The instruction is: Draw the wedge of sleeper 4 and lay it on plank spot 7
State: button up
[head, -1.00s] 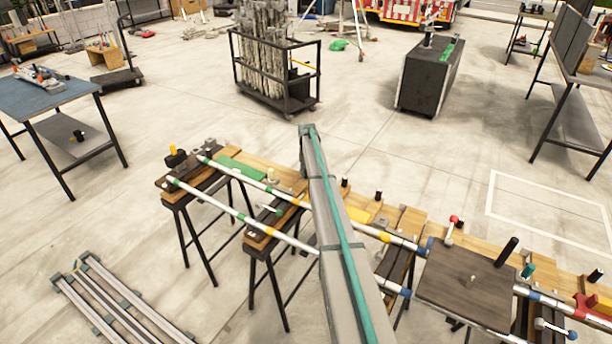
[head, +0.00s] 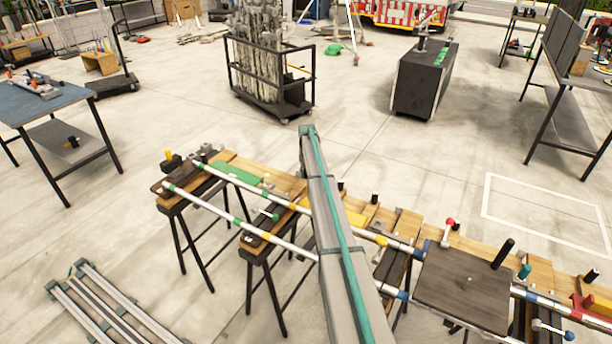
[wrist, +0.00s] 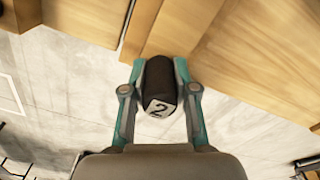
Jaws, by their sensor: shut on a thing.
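My gripper (wrist: 160,72) is shut on a dark block (wrist: 159,84) in the wrist view. The block's near end has a pale face marked 2. Bare floor shows around the block, with light wooden planking (wrist: 245,60) above and to the right of it. I cannot tell the gap to the wood. In the head view my arm crosses the middle and hides part of the trestle row; my gripper cannot be made out there. A long wooden plank (head: 288,184) runs behind the dark sleepers, with small dark pegs on it. Sleeper and spot numbers are unreadable.
White pipes (head: 208,207) with coloured bands lie across the trestles. A bundle of rails (head: 115,305) lies on the floor at left. A cart (head: 268,85) and black case (head: 424,82) stand behind, with clear floor between.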

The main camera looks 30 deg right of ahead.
jog(key=shift+w+d, duration=0.1)
jog(key=shift+d, duration=0.05)
jog(key=shift+r, duration=0.15)
jog(key=shift+r+p, duration=0.9)
jog(key=shift+r, duration=2.5)
